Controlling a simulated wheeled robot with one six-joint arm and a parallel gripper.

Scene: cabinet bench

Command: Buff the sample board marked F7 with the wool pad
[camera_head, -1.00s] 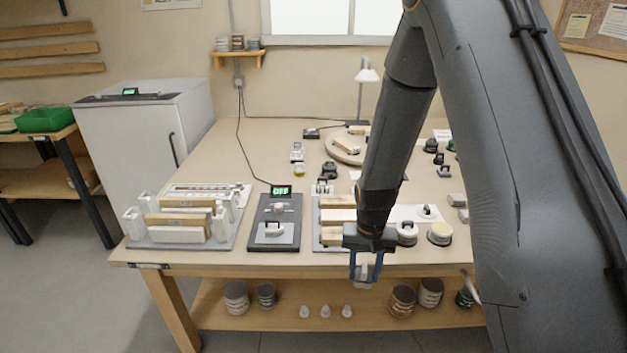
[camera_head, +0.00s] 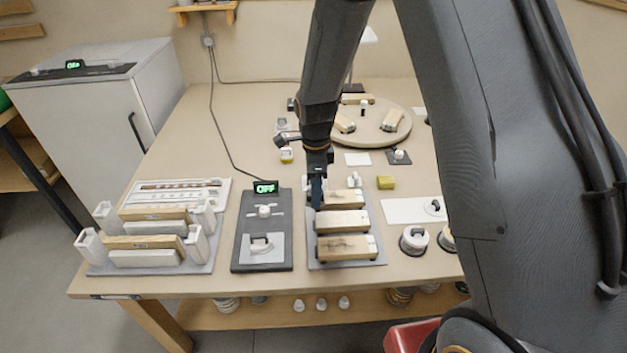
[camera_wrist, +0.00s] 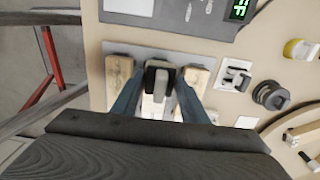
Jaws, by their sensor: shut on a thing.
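My gripper (camera_head: 316,195) is at the far left part of a grey tray (camera_head: 376,258) with wooden boards on it. In the wrist view my gripper (camera_wrist: 160,98) is shut on a small block with a dark grey top and pale sides (camera_wrist: 160,80), seen from above over the middle board. Whether it touches that board cannot be told. The tray bears a near board (camera_head: 345,247), a middle board (camera_head: 342,221) and a far board (camera_head: 345,197). Their markings are too small to read, so F7 cannot be picked out.
A dark device (camera_head: 262,228) with an "OFF" display stands left of the tray. Farther left is a rack (camera_head: 215,255) holding boards upright. A turntable (camera_head: 380,134) with boards is at the back. The back left bench is clear.

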